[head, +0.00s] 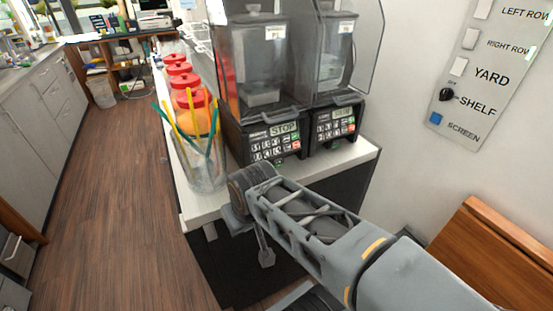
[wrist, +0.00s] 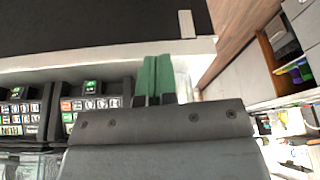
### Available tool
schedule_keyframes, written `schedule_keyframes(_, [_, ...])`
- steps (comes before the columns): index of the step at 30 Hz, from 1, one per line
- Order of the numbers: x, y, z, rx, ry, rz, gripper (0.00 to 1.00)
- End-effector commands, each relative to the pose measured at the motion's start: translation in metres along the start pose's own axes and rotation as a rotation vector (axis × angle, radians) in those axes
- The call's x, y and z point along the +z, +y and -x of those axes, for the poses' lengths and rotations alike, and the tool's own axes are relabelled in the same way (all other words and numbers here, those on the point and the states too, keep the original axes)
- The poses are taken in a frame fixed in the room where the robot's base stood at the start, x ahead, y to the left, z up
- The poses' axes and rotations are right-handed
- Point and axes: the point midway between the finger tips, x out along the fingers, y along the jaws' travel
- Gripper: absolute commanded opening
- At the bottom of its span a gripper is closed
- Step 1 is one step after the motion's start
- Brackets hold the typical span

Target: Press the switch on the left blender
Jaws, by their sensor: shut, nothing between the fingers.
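The left blender (head: 262,60) stands on the white counter with a dark base, a lit "STOP" display and a keypad (head: 270,146). In the wrist view, which looks upside down, its keypad (wrist: 98,105) is left of my gripper. A small green-marked piece (wrist: 92,87) sits at the base's front edge; I cannot tell for sure that it is the switch. My gripper (wrist: 154,62) has green fingers shut together with nothing between them, near the counter's front edge, apart from the keypad. In the head view my arm hides the fingers.
The right blender (head: 335,60) stands close beside the left one. A clear jar (head: 207,172) of coloured straws stands left of the blenders, with red-lidded jars (head: 187,82) behind it. A wall switch panel (head: 485,70) is at the right. The floor left of the counter is clear.

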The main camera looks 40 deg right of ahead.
Motion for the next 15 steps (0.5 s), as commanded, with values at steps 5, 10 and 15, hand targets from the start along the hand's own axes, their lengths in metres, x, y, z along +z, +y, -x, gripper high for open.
schedule_keyframes(5, [0.0,0.001,-0.001,0.0,0.0,0.004,0.0])
schedule_keyframes(10, [-0.013,0.012,-0.005,0.004,0.001,0.103,0.0])
schedule_keyframes(15, [-0.043,0.048,-0.011,0.017,0.008,0.374,0.0])
